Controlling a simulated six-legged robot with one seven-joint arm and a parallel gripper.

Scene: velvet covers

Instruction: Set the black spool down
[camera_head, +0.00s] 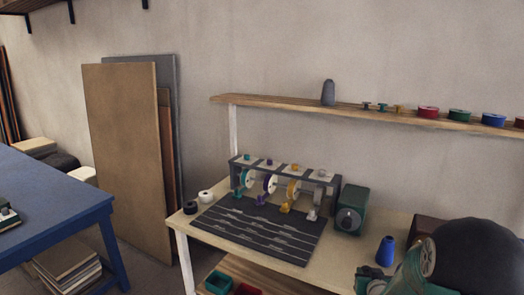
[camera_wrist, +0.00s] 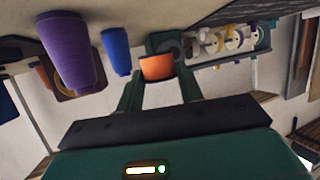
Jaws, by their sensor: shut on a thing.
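A small black spool (camera_head: 190,207) lies on the near left corner of the wooden workbench (camera_head: 367,222), beside a white spool (camera_head: 205,196). In the wrist view my gripper (camera_wrist: 160,75) is shut on an orange, cup-shaped thing (camera_wrist: 157,68), held between its two green fingers. I cannot tell whether this thing is a spool, and I see no black thread on it. In the head view, my green arm is at the lower right, over the right part of the bench; the held thing is not clear there.
A blue cone (camera_head: 386,251) stands near my arm; a purple cone (camera_wrist: 73,50) shows in the wrist view. A green box (camera_head: 351,210) stands beside the winding rack (camera_head: 285,167) and striped dark mat (camera_head: 257,240). A shelf (camera_head: 290,104) holds coloured spools.

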